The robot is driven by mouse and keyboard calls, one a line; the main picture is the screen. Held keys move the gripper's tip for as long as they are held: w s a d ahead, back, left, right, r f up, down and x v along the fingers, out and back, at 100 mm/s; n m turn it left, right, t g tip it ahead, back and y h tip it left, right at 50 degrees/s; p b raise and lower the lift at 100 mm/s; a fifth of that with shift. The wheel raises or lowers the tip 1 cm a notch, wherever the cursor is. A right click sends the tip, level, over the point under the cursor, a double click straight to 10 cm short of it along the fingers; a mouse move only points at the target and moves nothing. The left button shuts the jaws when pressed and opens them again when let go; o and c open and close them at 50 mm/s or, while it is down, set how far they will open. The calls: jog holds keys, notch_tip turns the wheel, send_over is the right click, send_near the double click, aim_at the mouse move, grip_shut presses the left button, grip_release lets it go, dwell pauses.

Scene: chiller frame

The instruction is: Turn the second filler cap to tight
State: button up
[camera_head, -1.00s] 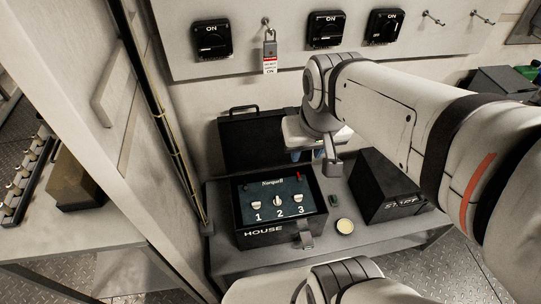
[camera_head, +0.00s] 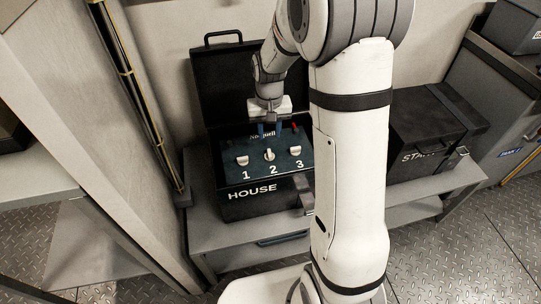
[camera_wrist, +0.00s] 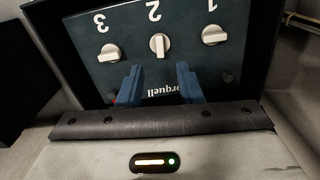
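The second filler cap (camera_head: 269,155) is the middle of three pale caps on the dark blue panel of the open box marked HOUSE (camera_head: 252,190). In the wrist view the same cap (camera_wrist: 159,44) has its grip bar upright in the picture, in line with the printed 2. My gripper (camera_head: 269,130) hangs over the panel's far part. Its two blue fingers also show in the wrist view (camera_wrist: 159,72), spread apart with nothing between them. The second cap appears just past the fingertips, centred on the gap. I cannot tell the tips' height above the panel.
The raised black lid (camera_head: 222,75) stands behind the box. A second black box (camera_head: 432,130) stands right on the bench. My arm hides the bench between the boxes.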

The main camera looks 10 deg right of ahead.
aim_at(270, 153)
notch_tip(270, 153, down, 8)
jog(key=shift+f+b, duration=0.15)
jog(key=shift+b, duration=0.85)
